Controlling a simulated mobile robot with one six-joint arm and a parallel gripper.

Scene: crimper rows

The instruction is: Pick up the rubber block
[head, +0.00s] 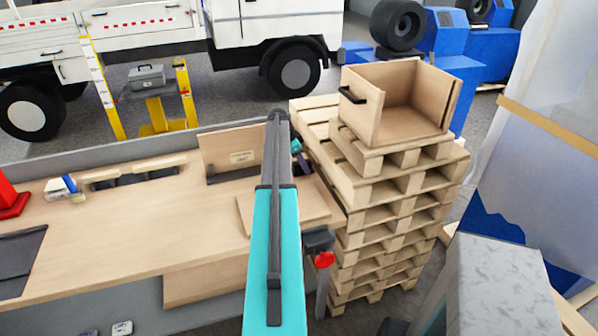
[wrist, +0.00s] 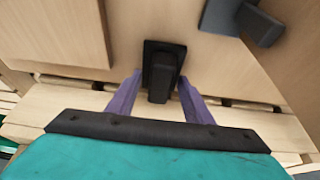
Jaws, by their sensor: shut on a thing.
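The rubber block (wrist: 162,78) is a black piece with a wider flat plate behind a narrower part that points toward the camera in the wrist view. The two purple fingers of my gripper (wrist: 161,84) stand on either side of it and are shut on it. Pale wood shows behind the block; I cannot tell whether the block touches it. In the head view my gripper (head: 302,160) is at the right end of the workbench, partly behind my arm, and the block cannot be made out there.
The wooden workbench (head: 130,235) carries an upright board (head: 228,146) and dark holders on its left part. A dark clamp with a red knob (head: 324,260) is at its front right edge. A pallet stack (head: 385,215) with an open wooden box (head: 362,112) stands close on the right.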

